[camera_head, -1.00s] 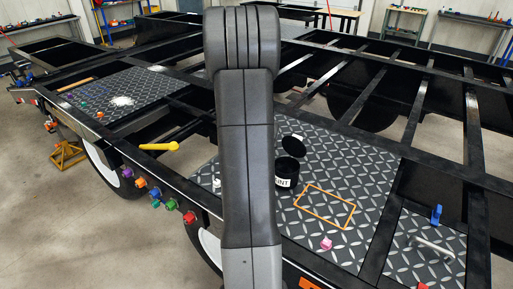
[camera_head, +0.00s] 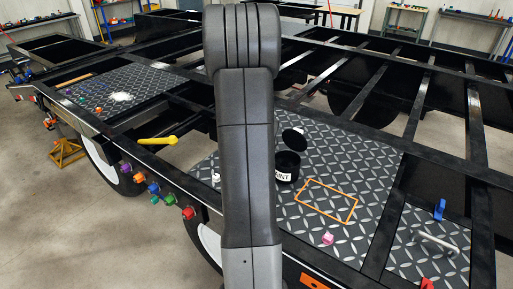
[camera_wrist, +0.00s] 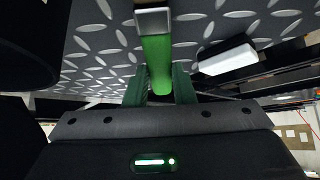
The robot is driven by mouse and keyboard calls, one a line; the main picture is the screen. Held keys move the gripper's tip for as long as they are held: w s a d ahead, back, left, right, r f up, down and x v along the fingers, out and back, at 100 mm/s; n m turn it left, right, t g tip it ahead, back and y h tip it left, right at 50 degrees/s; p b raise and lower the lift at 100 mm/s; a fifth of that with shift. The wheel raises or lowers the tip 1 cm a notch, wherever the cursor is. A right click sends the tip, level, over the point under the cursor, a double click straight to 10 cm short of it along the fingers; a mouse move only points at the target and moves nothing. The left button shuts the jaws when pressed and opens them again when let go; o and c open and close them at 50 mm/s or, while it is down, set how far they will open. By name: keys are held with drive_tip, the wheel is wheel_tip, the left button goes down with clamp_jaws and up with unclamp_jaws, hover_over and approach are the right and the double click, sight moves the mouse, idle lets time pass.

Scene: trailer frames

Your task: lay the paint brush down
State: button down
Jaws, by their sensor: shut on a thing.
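The paint brush (camera_wrist: 157,50) shows in the wrist view with a green handle and a metal ferrule at the top edge; its bristles are out of sight. My gripper (camera_wrist: 159,80) is shut on the green handle, with one green finger at each side. In the head view my own arm hides the gripper and brush. A black paint pot (camera_head: 287,164) with a white label stands on the tread plate (camera_head: 365,165). An orange rectangular outline (camera_head: 325,180) lies right of the pot.
A pink piece (camera_head: 328,239) sits below the outline. A blue clamp (camera_head: 439,209) and a grey bar (camera_head: 436,243) are on the right plate. The plate inside the outline looks bare.

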drive_tip(key=shift+f, duration=0.15)
drive_tip(key=c, duration=1.1)
unclamp_jaws()
drive_tip(key=shift+c, duration=0.2)
drive_tip(key=v, duration=1.4)
drive_tip(key=shift+b, duration=0.3)
drive_tip(key=shift+w, duration=0.2)
drive_tip(key=x, duration=1.3)
drive_tip(key=shift+w+f, duration=0.15)
drive_tip(key=shift+f, duration=0.2)
